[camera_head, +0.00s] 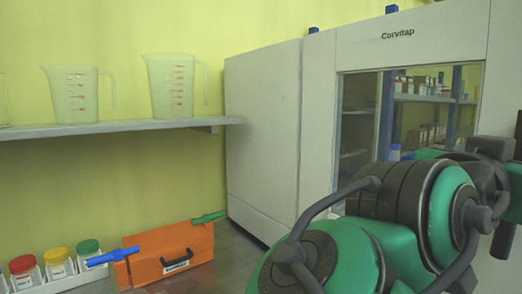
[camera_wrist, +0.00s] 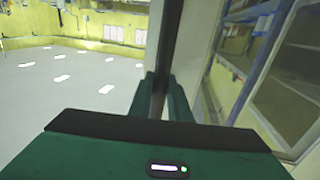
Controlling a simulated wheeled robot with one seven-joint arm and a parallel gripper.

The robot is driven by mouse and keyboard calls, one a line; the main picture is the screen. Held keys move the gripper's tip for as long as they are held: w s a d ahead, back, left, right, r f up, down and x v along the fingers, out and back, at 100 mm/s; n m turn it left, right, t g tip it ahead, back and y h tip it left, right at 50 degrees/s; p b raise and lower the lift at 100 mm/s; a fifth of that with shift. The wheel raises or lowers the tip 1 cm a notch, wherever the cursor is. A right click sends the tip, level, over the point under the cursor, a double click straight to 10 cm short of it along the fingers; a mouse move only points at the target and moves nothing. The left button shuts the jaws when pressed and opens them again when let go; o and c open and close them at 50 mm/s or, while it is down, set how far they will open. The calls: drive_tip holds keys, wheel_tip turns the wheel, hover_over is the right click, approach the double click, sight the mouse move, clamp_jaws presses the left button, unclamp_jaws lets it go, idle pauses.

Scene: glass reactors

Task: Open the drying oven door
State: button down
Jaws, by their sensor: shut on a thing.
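The drying oven (camera_head: 415,38) is a large white cabinet marked "Corvitap" on the right of the head view. Its door has a glass window (camera_head: 362,120) that shows shelves with small items, seen through or mirrored in the glass. In the head view the door looks flush with the front, though my arm covers its lower part. In the wrist view my gripper (camera_wrist: 160,92) is shut on a dark upright bar, the door handle (camera_wrist: 167,45). The door's pale frame and window (camera_wrist: 285,75) are to the right of the handle. My gripper's fingers are hidden in the head view.
A shelf (camera_head: 110,127) with two measuring jugs (camera_head: 76,93) (camera_head: 172,87) hangs on the yellow wall at left. Below are an orange box (camera_head: 165,255) and several colour-capped jars (camera_head: 58,263). The wrist view shows open grey floor (camera_wrist: 80,75) at left.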

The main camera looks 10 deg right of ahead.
drive_tip(key=shift+w+r, duration=0.1)
drive_tip(key=shift+w, duration=0.05)
drive_tip(key=c, duration=1.6)
unclamp_jaws()
drive_tip(key=shift+c, duration=0.2)
